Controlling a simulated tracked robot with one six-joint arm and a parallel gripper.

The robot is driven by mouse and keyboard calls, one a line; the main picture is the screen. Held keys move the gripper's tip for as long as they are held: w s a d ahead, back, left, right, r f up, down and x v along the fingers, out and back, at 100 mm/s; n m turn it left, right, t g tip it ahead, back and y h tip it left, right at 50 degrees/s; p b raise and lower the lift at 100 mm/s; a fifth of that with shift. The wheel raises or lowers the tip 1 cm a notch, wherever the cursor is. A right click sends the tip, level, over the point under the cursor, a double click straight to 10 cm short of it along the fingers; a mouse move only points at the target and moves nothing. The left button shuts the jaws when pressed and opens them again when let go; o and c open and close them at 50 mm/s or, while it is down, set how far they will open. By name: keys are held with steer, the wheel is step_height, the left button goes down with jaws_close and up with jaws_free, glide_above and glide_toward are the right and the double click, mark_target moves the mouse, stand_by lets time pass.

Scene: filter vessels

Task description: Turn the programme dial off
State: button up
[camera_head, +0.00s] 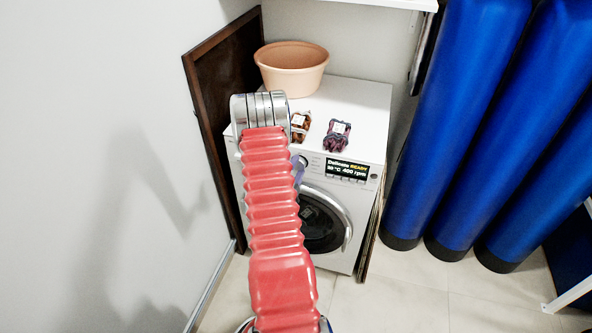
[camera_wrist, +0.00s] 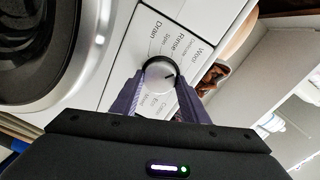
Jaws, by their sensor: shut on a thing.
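The programme dial (camera_wrist: 160,72) is a round light knob with a dark rim on the white front of the washing machine (camera_head: 363,108). In the wrist view, printed words including Drain, Rinse and Wool ring it. A short dark mark shows on its face. My gripper (camera_wrist: 161,82) is shut on the dial, one dark finger on each side. In the head view my red arm hides the dial and most of the gripper. The machine's display (camera_head: 347,170) reads "Delicate READY", with a temperature and 400 rpm.
A terracotta tub (camera_head: 292,70) and two small fruit packs (camera_head: 337,135) sit on the machine's top. The round door (camera_head: 322,222) is below the panel. A dark framed board (camera_head: 220,110) leans at left. Tall blue vessels (camera_head: 455,120) stand at right; floor (camera_head: 400,300) in front is clear.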

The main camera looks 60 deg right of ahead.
steer(key=m, duration=0.5)
steer(key=shift+s+d+f+t, duration=0.1)
steer(key=shift+s+t, duration=0.2)
steer(key=m, duration=0.5)
steer(key=shift+f, duration=0.2)
steer(key=shift+f+t, duration=0.1)
steer(key=shift+t, duration=0.2)
steer(key=o, duration=1.1)
steer(key=shift+w, duration=0.1)
steer(key=shift+a+r, duration=0.2)
steer(key=s+a, duration=0.1)
steer(key=a, duration=0.8)
steer(key=s+a, duration=0.1)
steer(key=a, duration=0.3)
steer(key=shift+s+a+r, duration=0.15)
steer(key=shift+s+r, duration=0.2)
